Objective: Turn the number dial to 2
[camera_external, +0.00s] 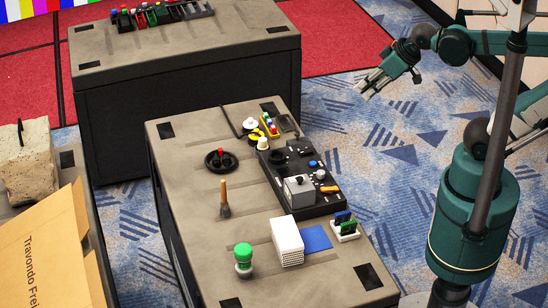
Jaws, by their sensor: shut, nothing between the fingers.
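A black panel (322,204) with several controls lies on the right part of the near case's top. A pale grey box (300,191) with a dark knob on top sits on it, beside an orange handle (330,189). I cannot tell which control is the number dial, and no numbers are legible. My gripper (361,90) is at the upper right, above the patterned carpet. It is shut and empty, well apart from the panel and touching nothing.
The near case (185,190) also holds a round black base with a red-topped stick (220,156), a brush (224,200), a green-topped object (243,258), white blocks (287,243) and a blue sheet (316,238). A second case (185,55) stands behind. Open carpet separates my gripper from the near case.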

